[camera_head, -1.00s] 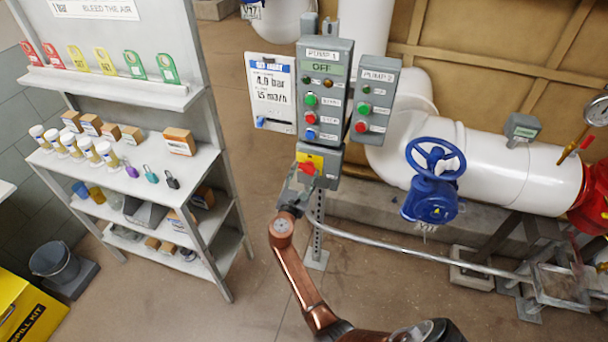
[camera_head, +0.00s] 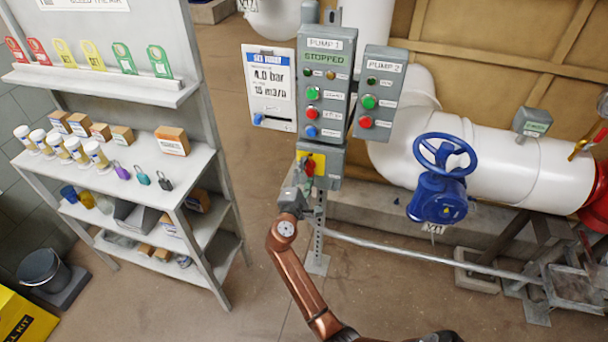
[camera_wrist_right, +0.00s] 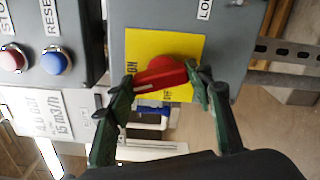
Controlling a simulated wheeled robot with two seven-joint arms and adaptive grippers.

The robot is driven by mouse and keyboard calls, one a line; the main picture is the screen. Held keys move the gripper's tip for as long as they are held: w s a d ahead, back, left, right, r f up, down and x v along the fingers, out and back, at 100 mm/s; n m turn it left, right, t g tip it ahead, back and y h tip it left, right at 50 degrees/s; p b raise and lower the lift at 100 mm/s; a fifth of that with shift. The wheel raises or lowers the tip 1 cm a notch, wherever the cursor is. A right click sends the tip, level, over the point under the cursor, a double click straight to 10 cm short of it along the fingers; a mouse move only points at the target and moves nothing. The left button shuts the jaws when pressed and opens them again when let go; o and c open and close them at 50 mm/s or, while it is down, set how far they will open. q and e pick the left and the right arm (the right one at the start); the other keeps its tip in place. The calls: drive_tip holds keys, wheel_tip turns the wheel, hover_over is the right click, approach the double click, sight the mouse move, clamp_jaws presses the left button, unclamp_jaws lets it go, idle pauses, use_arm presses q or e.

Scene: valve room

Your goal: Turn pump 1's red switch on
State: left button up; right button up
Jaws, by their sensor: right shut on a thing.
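Pump 1's red switch (camera_head: 309,168) sits on a yellow plate (camera_head: 318,161) on a grey box under the pump 1 panel (camera_head: 324,95). In the head view the switch handle now stands about upright. The panel's display (camera_head: 324,59) reads STOPPED. My right gripper (camera_head: 302,184) is at the switch from below. In the right wrist view the gripper (camera_wrist_right: 161,88) is shut on the red switch (camera_wrist_right: 160,75), one finger on each side, with the plate's ON and OFF marks partly visible. My left gripper is not in view.
The pump 2 panel (camera_head: 379,95) is close on the right. A white card (camera_head: 270,88) reading 4.0 bar is on the left. A blue valve wheel (camera_head: 445,154) stands at the right on a white pipe. A grey shelf (camera_head: 170,185) with tags and padlocks stands at the left.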

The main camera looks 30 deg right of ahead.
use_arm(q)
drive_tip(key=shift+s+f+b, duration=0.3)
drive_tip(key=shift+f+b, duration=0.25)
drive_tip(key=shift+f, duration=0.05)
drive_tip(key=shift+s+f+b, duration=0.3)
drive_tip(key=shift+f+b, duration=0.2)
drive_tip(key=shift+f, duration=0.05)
use_arm(e)
drive_tip(key=shift+d+f+m, duration=0.1)
drive_tip(key=shift+m, duration=1.9)
drive_tip(key=shift+s, duration=0.1)
drive_tip(key=o, duration=1.2)
drive_tip(key=shift+c, duration=0.2)
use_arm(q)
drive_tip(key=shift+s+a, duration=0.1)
use_arm(e)
drive_tip(key=shift+s+a, duration=0.1)
drive_tip(key=shift+a, duration=0.1)
drive_tip(key=v, duration=0.7)
